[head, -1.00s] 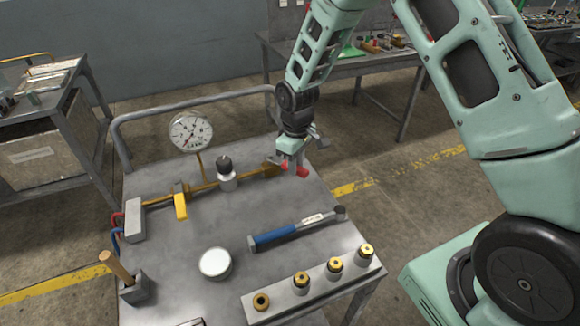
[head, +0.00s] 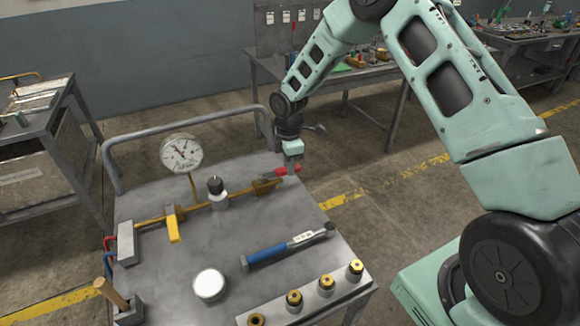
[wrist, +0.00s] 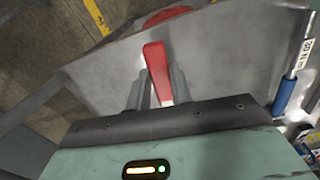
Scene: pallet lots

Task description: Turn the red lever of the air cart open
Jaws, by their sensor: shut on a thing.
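The red lever (head: 285,170) sits at the right end of the brass pipe (head: 150,222) on the cart. It points to the right, roughly in line with the pipe. My gripper (head: 292,170) is over the lever's outer end. In the wrist view the red lever (wrist: 156,70) lies between the two grey fingers of my gripper (wrist: 158,88), which is shut on it. The round white gauge (head: 181,153) stands above the pipe. The valve body under the lever is partly hidden in the wrist view.
A yellow lever (head: 173,228) and a black-topped knob (head: 216,187) sit along the pipe. A blue-handled tool (head: 270,254), a white round tin (head: 210,285) and a block with several brass fittings (head: 325,288) lie in front. A workbench (head: 340,75) stands behind.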

